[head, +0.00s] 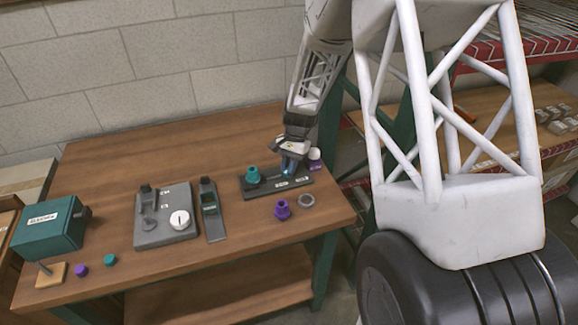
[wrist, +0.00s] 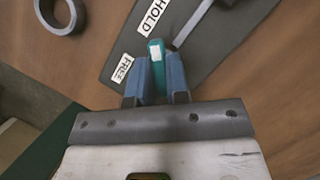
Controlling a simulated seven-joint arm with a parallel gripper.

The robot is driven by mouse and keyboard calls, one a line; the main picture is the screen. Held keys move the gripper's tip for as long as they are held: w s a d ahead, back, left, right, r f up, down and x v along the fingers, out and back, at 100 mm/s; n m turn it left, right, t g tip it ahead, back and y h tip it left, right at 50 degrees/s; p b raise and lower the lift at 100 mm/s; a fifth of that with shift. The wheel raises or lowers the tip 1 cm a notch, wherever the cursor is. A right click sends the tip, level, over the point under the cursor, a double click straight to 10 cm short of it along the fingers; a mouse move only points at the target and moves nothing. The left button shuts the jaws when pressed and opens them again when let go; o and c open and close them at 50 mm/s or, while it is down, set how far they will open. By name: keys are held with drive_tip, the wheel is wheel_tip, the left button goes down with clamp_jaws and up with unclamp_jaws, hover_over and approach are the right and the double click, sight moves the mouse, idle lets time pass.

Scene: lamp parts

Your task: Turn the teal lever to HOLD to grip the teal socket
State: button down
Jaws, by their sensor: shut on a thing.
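The teal socket (head: 253,175) stands upright near the left end of a dark base plate (head: 262,190) on the table. My gripper (head: 292,168) points down at the plate, just right of the socket. In the wrist view my gripper (wrist: 157,80) has its two blue fingers shut on the teal lever (wrist: 156,50). The lever's pale-topped end shows between the fingertips; its lower part is hidden. The FREE label (wrist: 122,68) lies left of the lever, and the HOLD label (wrist: 154,17) lies beyond its tip. The lever sits between the two labels.
A purple fitting (head: 282,209) and a grey ring (head: 306,200) lie in front of the plate. A white-and-purple part (head: 315,158) stands behind its right end. A grey fixture (head: 150,238), a dark tool (head: 211,212) and a teal box (head: 45,228) are further left.

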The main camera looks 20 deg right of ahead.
drive_tip(key=c, duration=1.1)
unclamp_jaws()
drive_tip(key=v, duration=0.7)
drive_tip(key=shift+r, duration=0.4)
